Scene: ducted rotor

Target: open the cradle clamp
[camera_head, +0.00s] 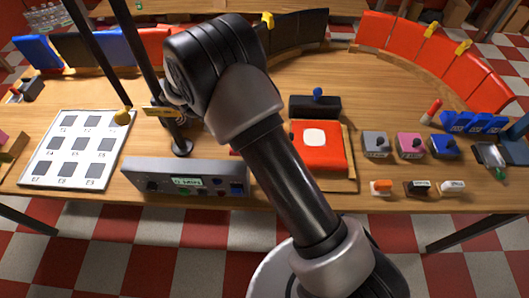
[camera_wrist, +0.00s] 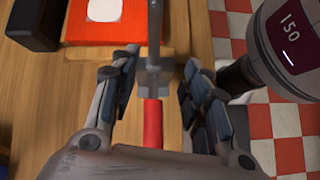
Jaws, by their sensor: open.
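In the wrist view, my gripper (camera_wrist: 158,65) is open. Its two grey-blue fingers stand on either side of a grey metal piece (camera_wrist: 153,75) with a red bar (camera_wrist: 153,122), which looks like the cradle clamp's handle. I see gaps on both sides and cannot tell how deep the bar sits between the fingers. An orange-red block (camera_wrist: 105,18) with a white pad lies just beyond. It also shows in the head view (camera_head: 320,160), right of my arm. There my arm hides the clamp area, and I cannot make out the gripper.
A black block with a blue knob (camera_head: 315,105) stands behind the orange-red block. A grey control box (camera_head: 185,178) is at the table's front edge. A white numbered board (camera_head: 75,147) lies left. Small grey, pink and blue knob boxes (camera_head: 410,146) stand right. Dark poles rise left of my arm.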

